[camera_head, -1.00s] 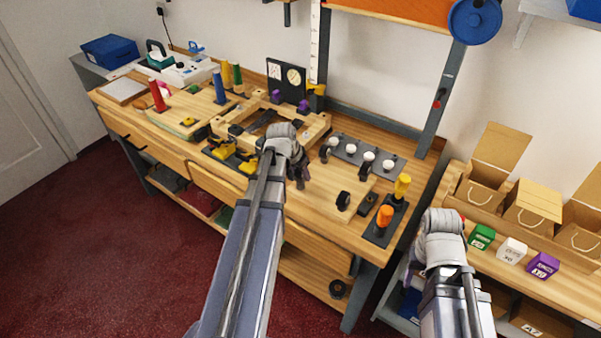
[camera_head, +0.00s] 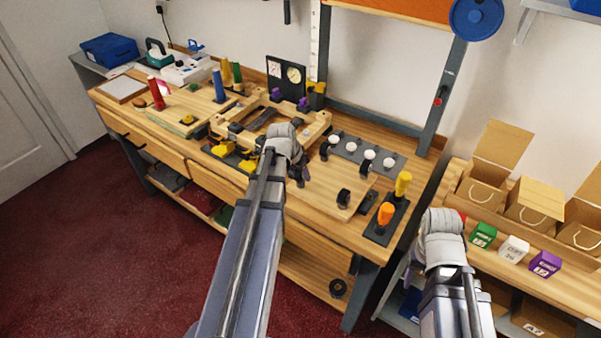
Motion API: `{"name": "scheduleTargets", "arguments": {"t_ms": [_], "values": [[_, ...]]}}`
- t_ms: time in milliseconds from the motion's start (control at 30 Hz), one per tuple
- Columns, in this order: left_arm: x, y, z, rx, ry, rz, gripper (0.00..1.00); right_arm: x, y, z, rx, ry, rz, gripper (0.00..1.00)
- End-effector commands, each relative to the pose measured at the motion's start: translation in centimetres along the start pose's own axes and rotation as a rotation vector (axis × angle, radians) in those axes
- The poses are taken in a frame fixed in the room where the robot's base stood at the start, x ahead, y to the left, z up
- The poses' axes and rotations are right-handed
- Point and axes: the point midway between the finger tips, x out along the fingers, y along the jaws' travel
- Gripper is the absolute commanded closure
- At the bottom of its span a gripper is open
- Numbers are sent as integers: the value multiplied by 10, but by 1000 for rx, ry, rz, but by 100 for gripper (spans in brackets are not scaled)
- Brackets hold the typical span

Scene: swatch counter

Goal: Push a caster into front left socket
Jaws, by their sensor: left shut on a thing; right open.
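My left gripper (camera_head: 301,174) is over the workbench, in front of the right end of a wooden frame (camera_head: 313,131). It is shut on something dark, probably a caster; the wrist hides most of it. The frame lies on the bench, and its individual sockets are too small to tell apart. A dark caster (camera_head: 344,197) rests on a wooden board to the right of the gripper. Other dark casters stand by the grey rack, one at its left end (camera_head: 324,151) and one at its front (camera_head: 363,168). My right gripper (camera_head: 414,278) is open, low beside the bench's right end, mostly hidden by its wrist.
Yellow-and-black pieces (camera_head: 222,148) lie at the bench's front edge. The grey rack (camera_head: 342,148) carries several white tops. Orange (camera_head: 386,213) and yellow (camera_head: 403,184) handles stand upright at the right end. A box shelf with green, white and purple (camera_head: 544,263) cubes stands further right.

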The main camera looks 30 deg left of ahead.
Motion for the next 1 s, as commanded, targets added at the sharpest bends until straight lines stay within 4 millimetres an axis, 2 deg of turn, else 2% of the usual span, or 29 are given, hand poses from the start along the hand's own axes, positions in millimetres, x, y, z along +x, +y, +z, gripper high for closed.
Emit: {"name": "scheduleTargets", "arguments": {"t_ms": [1000], "values": [[6, 0, 2, 0, 0, 0, 100, 6, -1, 0, 0, 0, 0, 50]]}}
